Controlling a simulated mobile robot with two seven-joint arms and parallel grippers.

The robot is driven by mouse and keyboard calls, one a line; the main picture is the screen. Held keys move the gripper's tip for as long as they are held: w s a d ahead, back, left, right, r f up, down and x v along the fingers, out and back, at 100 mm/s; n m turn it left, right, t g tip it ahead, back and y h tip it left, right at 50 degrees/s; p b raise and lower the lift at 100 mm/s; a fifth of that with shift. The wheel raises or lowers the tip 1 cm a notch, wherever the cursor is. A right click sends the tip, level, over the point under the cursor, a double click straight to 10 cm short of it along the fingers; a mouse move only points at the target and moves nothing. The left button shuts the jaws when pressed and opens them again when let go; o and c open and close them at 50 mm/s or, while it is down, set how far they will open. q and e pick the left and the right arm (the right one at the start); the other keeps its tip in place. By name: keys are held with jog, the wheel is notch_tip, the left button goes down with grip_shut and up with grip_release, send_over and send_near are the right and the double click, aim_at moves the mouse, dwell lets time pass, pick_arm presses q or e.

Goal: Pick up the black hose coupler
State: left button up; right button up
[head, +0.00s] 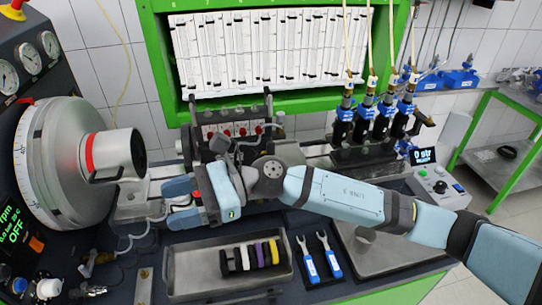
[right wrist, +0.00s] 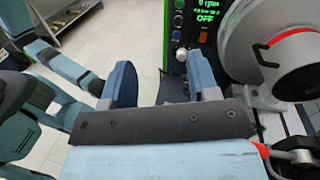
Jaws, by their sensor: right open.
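The black hose coupler (head: 224,263) stands at the left end of a short row of coloured couplers in a shallow metal tray. My right gripper (head: 172,202) is above and to the left of the row in the head view, apart from it, with its fingers toward the left. The right gripper also shows in the right wrist view (right wrist: 165,84), its two blue fingers spread with nothing held between them. The couplers do not show in the right wrist view. I cannot make out my left gripper in either view.
The metal tray (head: 196,282) lies at the bench front, beside two blue-handled wrenches (head: 321,258). A large round grey machine (head: 70,165) stands at the left, near my right gripper. Injectors with blue bodies (head: 370,120) stand behind at the right.

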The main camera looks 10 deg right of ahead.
jog(key=w+d+f+n+h+b, duration=0.1)
jog(key=w+d+f+n+h, duration=0.2)
jog(key=n+h, duration=0.45)
jog(key=n+t+h+b, duration=0.2)
jog(key=n+t+h, duration=0.6)
jog(key=n+h, duration=0.1)
send_near(272, 145)
jog(key=x, duration=0.7)
jog(key=shift+s+p, duration=0.1)
jog(key=shift+p, duration=0.25)
jog(key=shift+p+x, duration=0.75)
jog(key=shift+x, duration=2)
grip_shut()
jog(key=shift+r, duration=0.1)
